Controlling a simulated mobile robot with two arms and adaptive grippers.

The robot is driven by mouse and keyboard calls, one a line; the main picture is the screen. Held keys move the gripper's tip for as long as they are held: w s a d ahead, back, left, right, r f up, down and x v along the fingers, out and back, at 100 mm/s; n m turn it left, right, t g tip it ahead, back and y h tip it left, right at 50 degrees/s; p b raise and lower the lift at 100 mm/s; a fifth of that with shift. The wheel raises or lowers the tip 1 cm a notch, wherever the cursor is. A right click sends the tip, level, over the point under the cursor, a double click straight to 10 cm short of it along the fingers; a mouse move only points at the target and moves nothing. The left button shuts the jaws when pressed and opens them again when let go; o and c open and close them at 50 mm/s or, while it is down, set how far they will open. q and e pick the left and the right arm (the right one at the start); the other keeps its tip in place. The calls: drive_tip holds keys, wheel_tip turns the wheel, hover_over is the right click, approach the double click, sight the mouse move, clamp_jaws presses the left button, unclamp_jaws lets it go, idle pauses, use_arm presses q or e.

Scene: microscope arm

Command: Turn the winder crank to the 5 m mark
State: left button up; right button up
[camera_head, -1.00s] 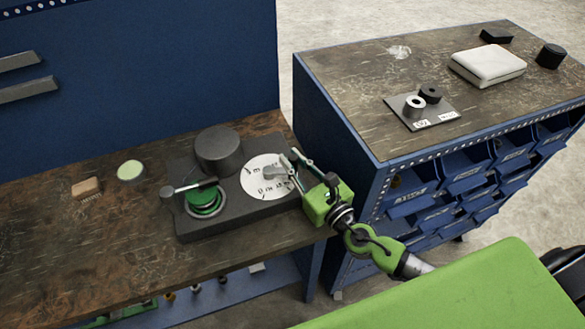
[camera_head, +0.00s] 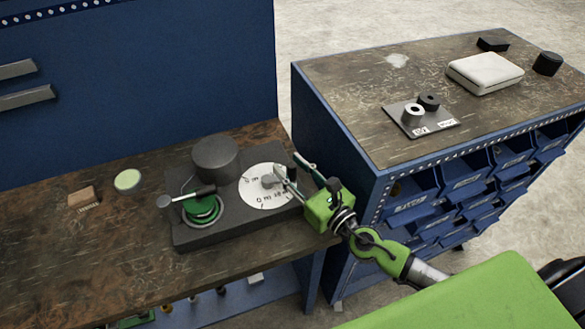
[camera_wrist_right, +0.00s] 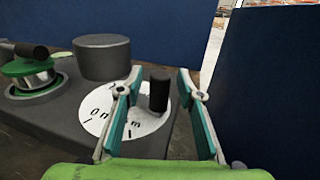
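The winder has a dark base (camera_head: 222,232) on the brown bench. A green spool (camera_head: 203,212) is at its left, a grey cylinder (camera_head: 215,157) behind. A white dial (camera_head: 252,198) with dark marks is at its right, with a grey crank (camera_head: 268,181) over it. My right gripper (camera_head: 287,164) is at the dial's right side. In the right wrist view its fingers (camera_wrist_right: 161,75) are open, on either side of the crank's dark upright peg (camera_wrist_right: 159,92), with gaps to it. The dial also shows there (camera_wrist_right: 97,119). Which mark the crank points to is not readable. My left gripper is out of view.
A beige block (camera_head: 84,198) and a pale green disc (camera_head: 127,180) lie on the bench left of the winder. A blue cabinet (camera_head: 335,145) stands close to the right of my gripper, with a white box (camera_head: 486,73) on top. The left bench is mostly free.

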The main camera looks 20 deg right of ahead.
drive_tip(key=shift+s, duration=0.1)
drive_tip(key=v, duration=1.2)
